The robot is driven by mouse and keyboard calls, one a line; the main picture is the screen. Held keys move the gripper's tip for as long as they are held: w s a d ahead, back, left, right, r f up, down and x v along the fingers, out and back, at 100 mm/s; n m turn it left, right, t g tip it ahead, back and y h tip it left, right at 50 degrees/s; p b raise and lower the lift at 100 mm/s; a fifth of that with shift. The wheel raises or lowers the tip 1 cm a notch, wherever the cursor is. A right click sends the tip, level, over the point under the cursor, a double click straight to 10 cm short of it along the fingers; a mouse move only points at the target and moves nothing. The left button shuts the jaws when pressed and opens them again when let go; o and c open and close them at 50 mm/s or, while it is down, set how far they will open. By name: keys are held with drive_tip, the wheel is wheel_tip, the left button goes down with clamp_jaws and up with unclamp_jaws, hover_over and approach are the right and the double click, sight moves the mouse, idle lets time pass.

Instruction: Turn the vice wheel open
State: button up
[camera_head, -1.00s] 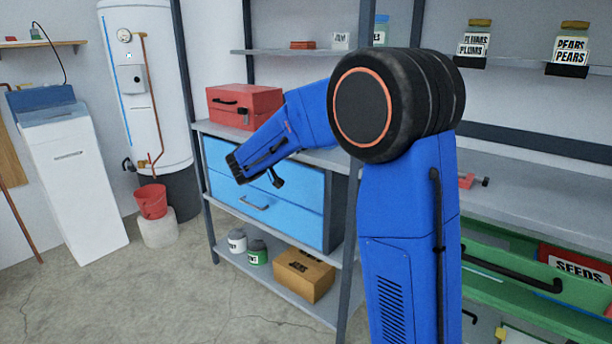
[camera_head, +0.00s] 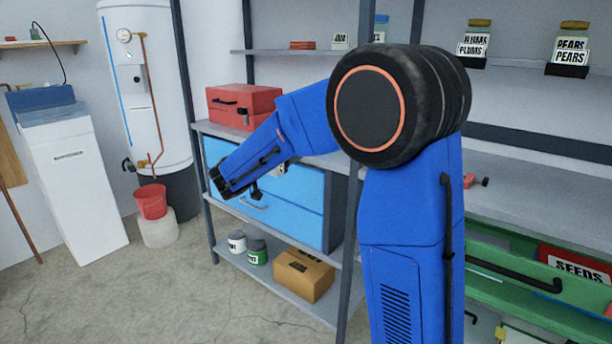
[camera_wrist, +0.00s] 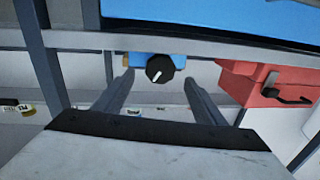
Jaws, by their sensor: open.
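A round black wheel (camera_wrist: 160,69) with a white mark shows in the wrist view, on the front of a small blue body (camera_wrist: 141,60) that looks like the vice. It sits at the shelf edge beside the red toolbox. My gripper (camera_wrist: 158,78) is open and empty. The wheel appears between its fingertips in the picture, but the fingers look apart from it. In the head view my gripper (camera_head: 219,187) hangs before the blue drawers, seen small and from behind. The vice is hidden behind my arm there.
The red toolbox (camera_head: 245,105) stands on the shelf above the blue drawers (camera_head: 285,205), and shows in the wrist view (camera_wrist: 265,85). A rack post (camera_head: 350,260) stands right of the drawers.

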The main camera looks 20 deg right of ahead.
drive_tip(key=v, duration=1.2)
drive_tip(key=s+d+f+n+g+y, duration=0.1)
drive_tip(key=s+d+g, duration=0.3)
drive_tip(key=s+d, duration=0.4)
drive_tip(key=shift+s+d+f, duration=0.15)
drive_tip(key=shift+d+f, duration=0.35)
drive_tip(key=shift+f, duration=0.2)
drive_tip(key=shift+a, duration=0.1)
